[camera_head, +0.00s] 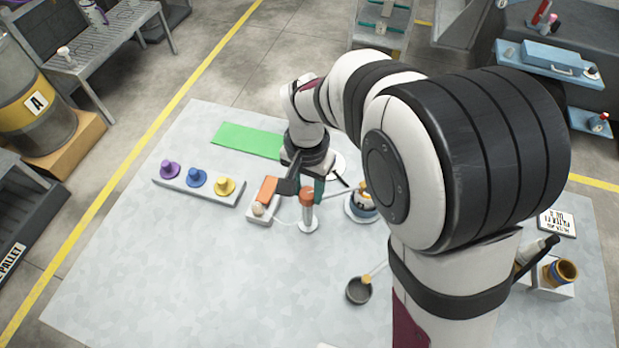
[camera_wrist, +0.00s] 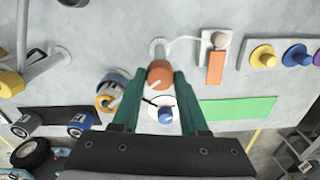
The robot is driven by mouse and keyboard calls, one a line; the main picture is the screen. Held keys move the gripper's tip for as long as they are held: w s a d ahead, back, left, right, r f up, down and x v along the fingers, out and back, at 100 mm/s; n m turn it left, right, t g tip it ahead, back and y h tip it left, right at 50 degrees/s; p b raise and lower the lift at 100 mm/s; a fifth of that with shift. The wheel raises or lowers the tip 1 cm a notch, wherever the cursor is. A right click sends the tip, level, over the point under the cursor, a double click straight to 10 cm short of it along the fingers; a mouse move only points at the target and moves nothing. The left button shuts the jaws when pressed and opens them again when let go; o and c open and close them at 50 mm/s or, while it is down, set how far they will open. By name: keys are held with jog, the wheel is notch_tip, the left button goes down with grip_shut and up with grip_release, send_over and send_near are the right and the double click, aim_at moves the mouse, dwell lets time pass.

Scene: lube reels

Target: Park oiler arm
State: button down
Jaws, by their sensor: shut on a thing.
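An upright post with an orange cylindrical cap (camera_head: 307,196) stands on a small round white base (camera_head: 309,226). In the wrist view the orange cap (camera_wrist: 160,73) sits between the tips of my two green fingers. My gripper (camera_wrist: 159,80) is shut on this cap, and its fingers reach down from above. A thin pale line (camera_wrist: 182,39) runs from beside the post's base to a small block with a beige knob (camera_wrist: 221,40). I cannot clearly tell which part is the oiler arm. My wrist and fingers partly hide the area behind the post in the head view.
An orange piece (camera_head: 267,188) lies next to the post. A rack with purple, blue and yellow knobs (camera_head: 197,179) stands left. A banded reel (camera_head: 362,201) stands close on the right, and a dark cup (camera_head: 358,290) in front. A green strip (camera_head: 247,140) lies behind. The front left is clear.

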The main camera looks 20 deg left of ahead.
jog(key=shift+m, duration=0.3)
jog(key=m, duration=1.3)
jog(key=shift+m, duration=2.2)
jog(key=shift+c, duration=2.1)
grip_release()
